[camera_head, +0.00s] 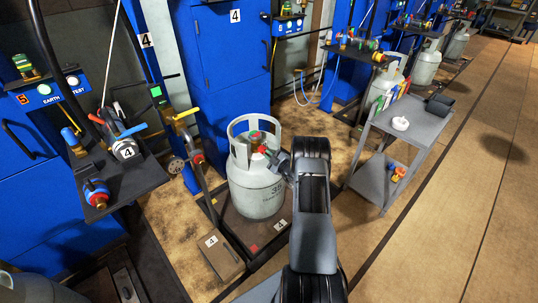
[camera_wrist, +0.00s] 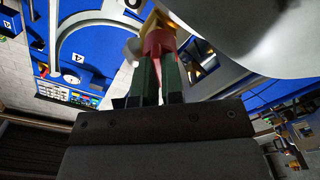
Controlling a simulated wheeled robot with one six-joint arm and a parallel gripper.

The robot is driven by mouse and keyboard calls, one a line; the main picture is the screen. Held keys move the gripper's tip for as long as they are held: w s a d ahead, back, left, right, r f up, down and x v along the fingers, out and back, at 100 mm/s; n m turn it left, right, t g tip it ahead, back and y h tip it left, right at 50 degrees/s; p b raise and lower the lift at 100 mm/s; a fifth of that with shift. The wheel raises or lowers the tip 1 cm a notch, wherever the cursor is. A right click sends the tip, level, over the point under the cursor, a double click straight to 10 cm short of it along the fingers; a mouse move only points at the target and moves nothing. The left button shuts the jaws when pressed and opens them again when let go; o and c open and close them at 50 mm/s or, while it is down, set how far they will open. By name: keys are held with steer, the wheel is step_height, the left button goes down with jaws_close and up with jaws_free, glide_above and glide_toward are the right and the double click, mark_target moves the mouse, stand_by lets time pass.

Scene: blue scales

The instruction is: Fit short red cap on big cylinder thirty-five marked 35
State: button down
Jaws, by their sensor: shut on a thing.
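The big grey cylinder (camera_head: 258,190) marked 35 stands upright on a dark scale platform (camera_head: 240,233). Its collar surrounds a valve with red and green parts at the top. My gripper (camera_head: 272,153) reaches the collar opening from the right, close beside the valve. In the wrist view, the dark green fingers (camera_wrist: 159,66) are shut on the short red cap (camera_wrist: 159,42). A brass-yellow valve part (camera_wrist: 154,20) lies right beyond the cap; I cannot tell whether the cap is seated on it or only near it. The grey cylinder body (camera_wrist: 260,35) fills the upper right there.
A grey cart (camera_head: 415,120) stands at the right with a white roll (camera_head: 400,123) on top and small coloured fittings (camera_head: 397,173) on its lower shelf. A hose stand (camera_head: 192,150) rises just left of the cylinder. Blue cabinets line the back. The floor at right is clear.

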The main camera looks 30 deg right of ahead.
steer(key=shift+m, duration=1.2)
steer(key=c, duration=1.2)
jaws_free()
steer(key=shift+o, duration=0.2)
steer(key=shift+s, duration=0.1)
steer(key=s+d+p, duration=0.2)
steer(key=s+p, duration=0.1)
steer(key=s, duration=1)
steer(key=shift+s+d+p, duration=0.2)
steer(key=shift+d+p, duration=0.05)
steer(key=shift+p, duration=0.05)
